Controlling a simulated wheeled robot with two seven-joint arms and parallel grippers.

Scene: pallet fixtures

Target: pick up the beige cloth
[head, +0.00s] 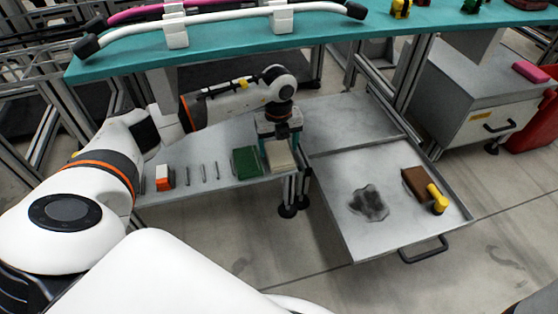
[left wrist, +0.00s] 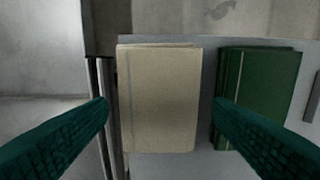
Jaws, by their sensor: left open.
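The beige cloth (head: 280,158) is a folded, flat rectangle on the grey shelf near its right end in the head view. It also fills the middle of the left wrist view (left wrist: 158,98). My left gripper (head: 280,140) is over the cloth, pointing down. In the left wrist view its teal fingers (left wrist: 161,103) are spread, one on each side of the cloth, with nothing between them in grip. The right fingertip overlaps the edge of the green cloth (left wrist: 268,88). How high the fingertips are above the shelf is hard to tell. My right gripper is not in view.
The green cloth (head: 246,162) lies close beside the beige one. Several thin metal pieces (head: 203,172) and an orange-white block (head: 165,178) lie farther left. An open drawer (head: 335,210) at right holds a dark cloth, brown block and yellow item. A teal shelf (head: 230,40) hangs above.

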